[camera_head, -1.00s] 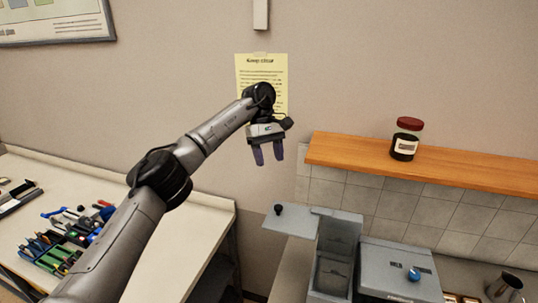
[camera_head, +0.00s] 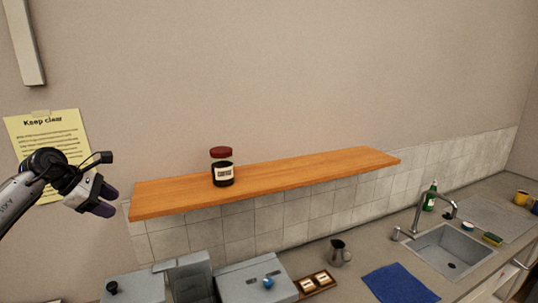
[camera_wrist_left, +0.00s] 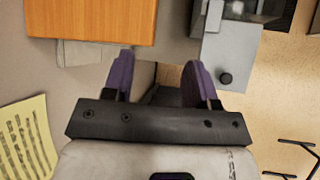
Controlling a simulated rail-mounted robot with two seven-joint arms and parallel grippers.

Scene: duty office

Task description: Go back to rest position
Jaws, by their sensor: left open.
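My left gripper (camera_head: 104,201) is at the left of the head view, in front of the wall and just left of the wooden shelf's end. Its two purple fingers also show in the left wrist view (camera_wrist_left: 158,80); they are apart with nothing between them. My right gripper is in neither view.
A jar with a red lid (camera_head: 222,168) stands on the wooden shelf (camera_head: 300,176). Below are grey metal boxes (camera_head: 255,284), a small pitcher (camera_head: 340,252), a blue cloth (camera_head: 400,284) and a sink (camera_head: 450,250). A yellow notice (camera_head: 50,135) hangs behind my left arm.

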